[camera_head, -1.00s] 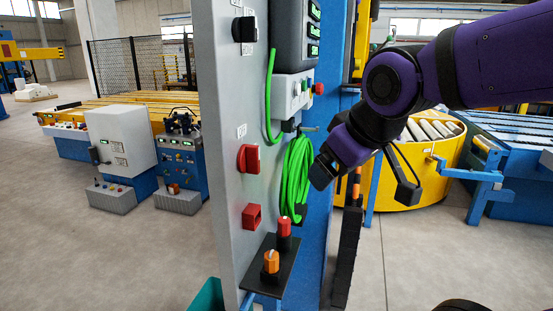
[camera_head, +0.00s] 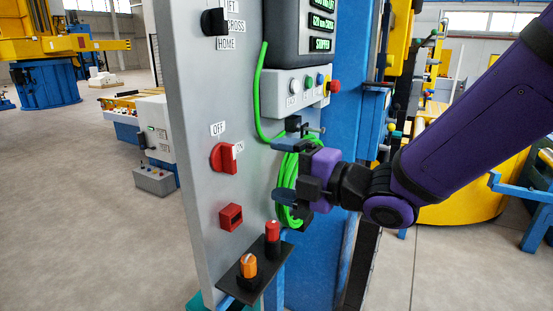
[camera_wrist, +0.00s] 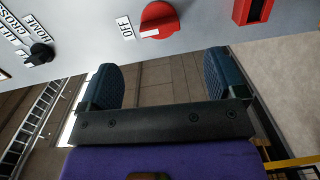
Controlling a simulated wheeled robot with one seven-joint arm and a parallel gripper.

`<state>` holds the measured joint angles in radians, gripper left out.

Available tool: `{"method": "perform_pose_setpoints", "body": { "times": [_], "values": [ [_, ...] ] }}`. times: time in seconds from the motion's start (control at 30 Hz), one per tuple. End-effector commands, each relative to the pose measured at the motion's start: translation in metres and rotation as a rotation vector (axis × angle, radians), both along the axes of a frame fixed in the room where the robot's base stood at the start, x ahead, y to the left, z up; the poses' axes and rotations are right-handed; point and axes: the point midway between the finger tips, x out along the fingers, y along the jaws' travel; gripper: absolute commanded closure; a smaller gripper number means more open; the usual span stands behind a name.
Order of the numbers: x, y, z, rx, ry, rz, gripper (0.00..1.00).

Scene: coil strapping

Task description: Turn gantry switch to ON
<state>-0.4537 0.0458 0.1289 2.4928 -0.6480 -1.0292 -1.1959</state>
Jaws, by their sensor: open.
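The red rotary gantry switch (camera_head: 223,158) is on the grey panel, with an OFF label above it and an ON label at its upper right. I cannot tell for sure which label its handle points to. It also shows at the top of the wrist view (camera_wrist: 158,20), its lower edge near the level of the fingers, with OFF beside it. My gripper (camera_head: 279,170) is open and empty, right of the switch and apart from it, its fingers towards the panel. In the wrist view my gripper's blue pads (camera_wrist: 160,78) stand wide apart.
A green cable coil (camera_head: 288,185) hangs behind my gripper. A red square part (camera_head: 231,217) is below the switch, and a black selector (camera_head: 214,21) above. A black shelf with an orange knob (camera_head: 249,266) and red button (camera_head: 272,232) juts out below. Left of the panel is open floor.

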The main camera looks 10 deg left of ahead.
Motion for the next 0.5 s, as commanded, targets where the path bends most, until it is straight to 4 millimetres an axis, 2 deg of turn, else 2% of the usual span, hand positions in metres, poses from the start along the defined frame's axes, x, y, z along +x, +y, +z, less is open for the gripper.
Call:
{"method": "perform_pose_setpoints", "body": {
  "times": [0.17,0.37,0.5],
  "values": [
    [-0.007,0.013,-0.002,0.018,-0.043,0.056,0.11],
    [0.001,0.035,-0.002,0.019,-0.043,0.057,0.11],
    [0.011,0.058,-0.001,0.019,-0.043,0.057,0.11]
  ]
}}
